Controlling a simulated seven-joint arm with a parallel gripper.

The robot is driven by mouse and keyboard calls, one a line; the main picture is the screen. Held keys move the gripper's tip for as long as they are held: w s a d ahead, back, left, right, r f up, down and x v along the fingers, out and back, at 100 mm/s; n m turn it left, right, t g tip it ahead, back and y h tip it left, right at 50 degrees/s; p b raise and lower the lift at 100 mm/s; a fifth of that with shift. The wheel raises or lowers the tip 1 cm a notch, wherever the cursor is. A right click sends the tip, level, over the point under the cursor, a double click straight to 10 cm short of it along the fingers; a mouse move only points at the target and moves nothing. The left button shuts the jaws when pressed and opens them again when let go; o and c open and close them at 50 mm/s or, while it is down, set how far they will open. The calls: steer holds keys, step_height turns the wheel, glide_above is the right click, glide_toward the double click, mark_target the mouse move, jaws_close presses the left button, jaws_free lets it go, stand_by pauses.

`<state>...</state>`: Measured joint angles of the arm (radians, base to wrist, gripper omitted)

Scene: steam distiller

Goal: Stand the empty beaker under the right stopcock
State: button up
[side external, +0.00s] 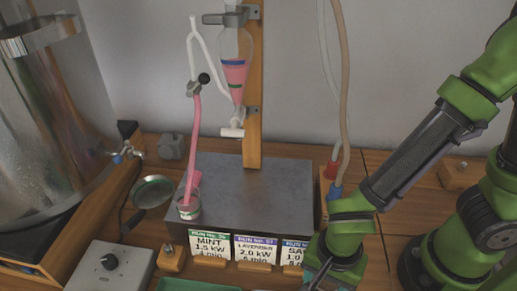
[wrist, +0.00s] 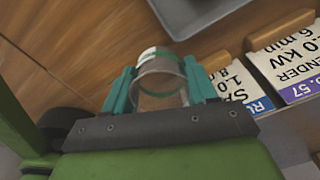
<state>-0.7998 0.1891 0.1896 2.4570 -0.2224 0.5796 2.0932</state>
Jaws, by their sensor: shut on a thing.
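In the wrist view, my gripper (wrist: 160,88) has its teal fingers closed on either side of a clear glass beaker (wrist: 159,76) with a green band and a white patch. I see no liquid in it. In the side view, my gripper (side external: 328,279) is at the bottom edge, right of the grey platform (side external: 258,187), and the beaker is not discernible. A glass funnel (side external: 236,72) holding pink liquid hangs on a wooden post, with a white-handled stopcock (side external: 232,132) at its lower end, above the platform. A dark-knobbed stopcock (side external: 204,78) is to its left.
Another beaker (side external: 188,207) with pink contents stands at the platform's front left, with a pink tube (side external: 194,140) reaching down into it. Label cards (side external: 255,252) stand along the front. Hoses (side external: 343,90) hang at right. The platform's middle is clear.

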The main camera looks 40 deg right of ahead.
steer(key=shift+f, duration=0.75)
steer(key=shift+f, duration=0.15)
steer(key=o, duration=1)
steer(key=shift+o, duration=0.2)
